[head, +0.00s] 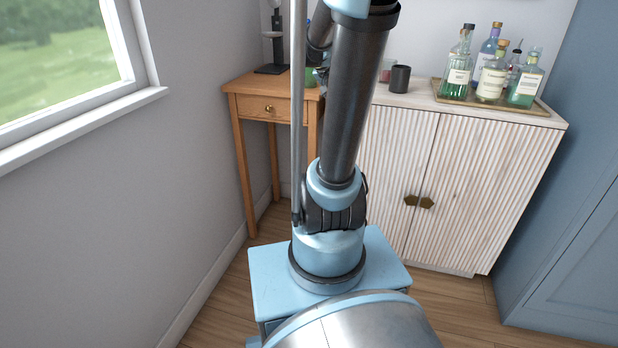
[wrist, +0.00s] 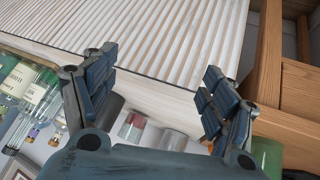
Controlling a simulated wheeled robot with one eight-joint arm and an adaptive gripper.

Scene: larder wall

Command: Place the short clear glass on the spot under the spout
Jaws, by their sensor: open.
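In the wrist view my gripper (wrist: 155,78) is open, its dark blue-grey fingers apart with nothing held between them. A short clear glass (wrist: 172,140) shows beyond the fingers, by the cabinet top's edge, its lower part cut by my gripper's body. I cannot make it out in the head view, where my arm covers that area. A black stand (head: 274,42), which seems to hold the spout, is on the small wooden table at the back. The spout itself and the spot under it are too small or hidden to tell.
A reddish glass (head: 387,70) and a dark cup (head: 400,78) stand on the ribbed white cabinet (head: 480,150). A tray (head: 540,108) of several bottles is at its right. A green item (head: 311,77) is on the wooden table (head: 243,87), left of the cabinet.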

